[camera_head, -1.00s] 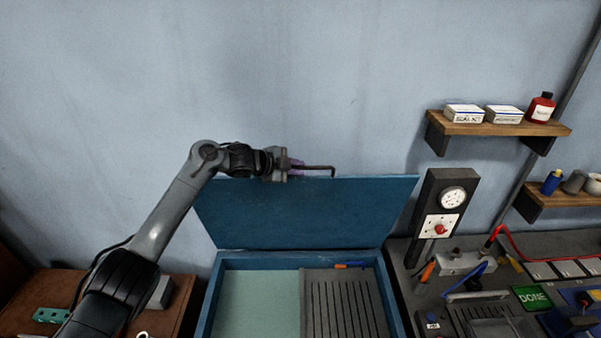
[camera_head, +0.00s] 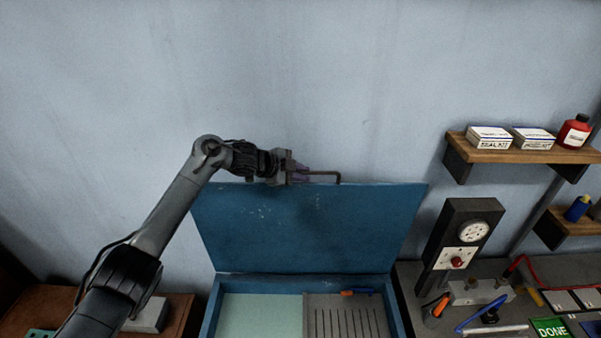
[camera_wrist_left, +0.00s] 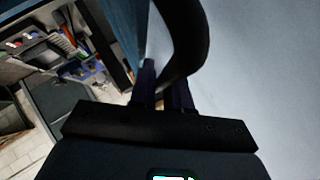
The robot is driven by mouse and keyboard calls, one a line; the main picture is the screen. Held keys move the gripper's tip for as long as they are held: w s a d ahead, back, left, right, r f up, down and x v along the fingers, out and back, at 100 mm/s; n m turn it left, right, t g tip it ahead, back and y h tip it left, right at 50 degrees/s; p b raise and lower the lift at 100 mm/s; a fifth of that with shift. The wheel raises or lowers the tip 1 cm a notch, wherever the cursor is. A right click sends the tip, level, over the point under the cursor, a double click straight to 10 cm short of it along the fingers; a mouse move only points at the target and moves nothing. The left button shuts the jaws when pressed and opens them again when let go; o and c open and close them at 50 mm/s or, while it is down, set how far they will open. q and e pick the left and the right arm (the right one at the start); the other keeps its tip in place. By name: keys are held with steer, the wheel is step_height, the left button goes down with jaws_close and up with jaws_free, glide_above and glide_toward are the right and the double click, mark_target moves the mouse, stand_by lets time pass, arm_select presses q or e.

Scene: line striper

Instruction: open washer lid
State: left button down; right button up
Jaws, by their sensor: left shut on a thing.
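The blue washer lid (camera_head: 310,235) stands raised, about upright, at the back of the blue washer box (camera_head: 211,308). A thin dark bent handle (camera_head: 328,173) is at the lid's top edge. My left gripper (camera_head: 303,174) is at this top edge, left of the middle, with its fingers shut on the handle. In the left wrist view, the handle (camera_wrist_left: 182,45) curves up large and dark from between the fingers (camera_wrist_left: 162,90). Inside the box are a pale green panel (camera_head: 260,312) and a grey slotted panel (camera_head: 345,318). My right gripper is out of view.
A grey bench with a dial panel (camera_head: 462,243), tools and a green DONE sign (camera_head: 550,328) is to the right. Wall shelves (camera_head: 520,155) hold boxes and bottles. A brown table (camera_head: 170,322) is at left. The wall behind the lid is bare.

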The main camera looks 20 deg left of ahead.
arm_select(q)
steer(key=c, duration=1.2)
jaws_free()
steer(key=shift+s+a+r, duration=0.1)
steer(key=shift+s+a, duration=0.1)
steer(key=shift+s, duration=0.05)
steer(key=b+v, duration=0.4)
steer(key=v, duration=0.6)
steer(key=shift+r, duration=0.15)
steer(key=shift+s, duration=0.1)
